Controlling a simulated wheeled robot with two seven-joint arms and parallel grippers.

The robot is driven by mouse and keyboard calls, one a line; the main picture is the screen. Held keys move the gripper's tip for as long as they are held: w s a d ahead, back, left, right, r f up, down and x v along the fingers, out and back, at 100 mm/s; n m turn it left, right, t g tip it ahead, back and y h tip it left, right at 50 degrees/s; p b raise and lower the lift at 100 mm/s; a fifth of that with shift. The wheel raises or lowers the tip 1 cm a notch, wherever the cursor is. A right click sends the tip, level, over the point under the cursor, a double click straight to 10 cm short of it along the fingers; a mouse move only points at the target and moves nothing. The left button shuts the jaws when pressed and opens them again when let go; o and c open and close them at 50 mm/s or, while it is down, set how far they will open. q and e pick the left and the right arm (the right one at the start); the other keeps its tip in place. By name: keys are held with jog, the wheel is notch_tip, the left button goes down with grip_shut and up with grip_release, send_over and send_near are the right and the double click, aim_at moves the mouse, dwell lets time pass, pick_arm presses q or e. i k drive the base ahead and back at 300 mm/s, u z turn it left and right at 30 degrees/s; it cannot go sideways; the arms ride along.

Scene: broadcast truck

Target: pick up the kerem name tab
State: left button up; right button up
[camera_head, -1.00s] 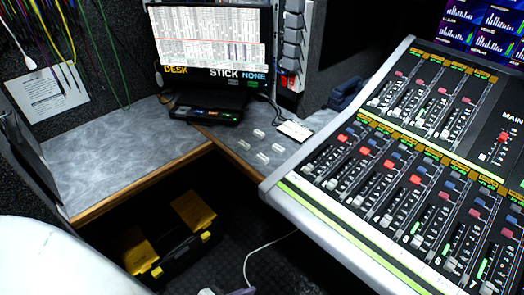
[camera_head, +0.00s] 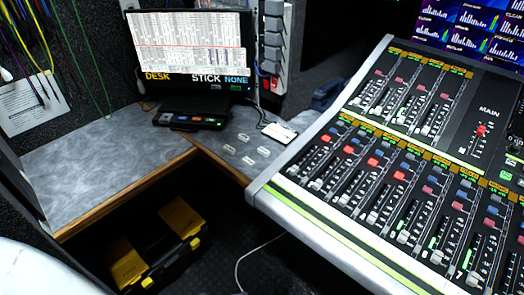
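Several small pale name tabs (camera_head: 247,160) lie on the grey desk top between the monitor and the mixing console. Their lettering is too small to read, so I cannot tell which one is the kerem tab. None of the tabs is hidden by an arm. Neither of my grippers shows in the head view.
A monitor (camera_head: 192,50) stands at the back, with a black device (camera_head: 190,121) in front of it. A white card (camera_head: 279,132) lies near the tabs. The large mixing console (camera_head: 345,236) fills the right. A black and yellow toolbox (camera_head: 165,262) sits on the floor. The left desk (camera_head: 95,172) is clear.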

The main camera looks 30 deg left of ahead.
aim_at(247, 162)
jog(key=u, duration=0.1)
jog(key=k, duration=0.3)
jog(key=u, duration=1.65)
jog(key=i, duration=0.5)
